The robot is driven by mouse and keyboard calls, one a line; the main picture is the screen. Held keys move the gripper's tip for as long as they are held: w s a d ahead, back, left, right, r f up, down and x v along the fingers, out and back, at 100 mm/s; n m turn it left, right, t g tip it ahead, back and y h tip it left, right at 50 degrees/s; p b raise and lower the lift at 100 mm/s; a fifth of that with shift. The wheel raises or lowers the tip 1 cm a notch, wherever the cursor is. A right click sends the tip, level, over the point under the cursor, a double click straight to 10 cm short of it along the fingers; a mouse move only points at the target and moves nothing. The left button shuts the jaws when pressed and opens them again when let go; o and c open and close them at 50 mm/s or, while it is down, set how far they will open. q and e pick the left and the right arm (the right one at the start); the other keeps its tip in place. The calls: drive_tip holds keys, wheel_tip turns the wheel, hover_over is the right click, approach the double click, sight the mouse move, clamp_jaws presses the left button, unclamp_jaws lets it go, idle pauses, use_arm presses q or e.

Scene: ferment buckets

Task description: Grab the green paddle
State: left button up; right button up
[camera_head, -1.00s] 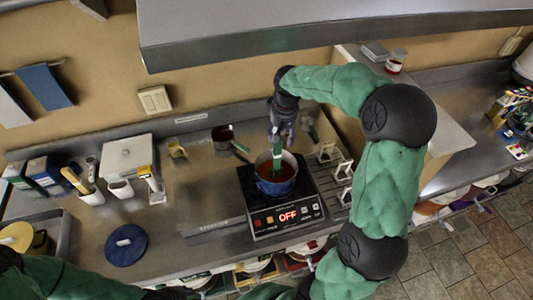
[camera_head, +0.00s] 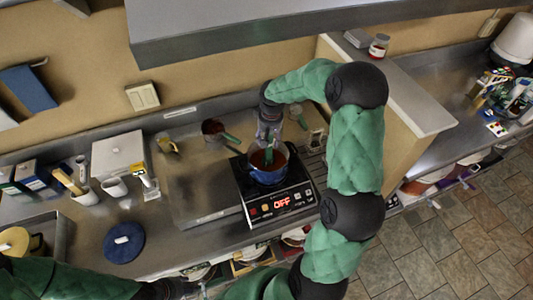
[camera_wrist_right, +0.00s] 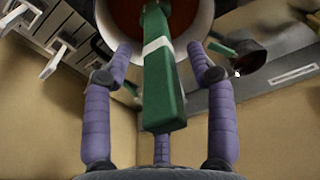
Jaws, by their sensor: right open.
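The green paddle (camera_head: 269,156) stands in the blue pot (camera_head: 268,176), which holds red-brown liquid. The pot sits on a black induction cooker (camera_head: 280,201) that reads OFF. My right gripper (camera_head: 270,138) is at the far side of the pot, close to the paddle. In the right wrist view, the paddle's green handle with a white band (camera_wrist_right: 160,92) lies between the open purple fingers. I see gaps between the handle and the two side fingers. My left gripper (camera_head: 183,287) is low at the bottom edge, dark and partly cut off; its jaws are unclear.
A dark cup with a green handle (camera_head: 213,128) lies behind the cooker, and white racks (camera_wrist_right: 60,55) stand to one side. A blue lid (camera_head: 124,242) lies on the counter at left. A partition (camera_head: 392,120) borders the work area on the right.

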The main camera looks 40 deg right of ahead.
drive_tip(key=shift+w+f, duration=0.3)
drive_tip(key=shift+f, duration=0.45)
drive_tip(key=shift+w+d, duration=0.15)
clamp_jaws()
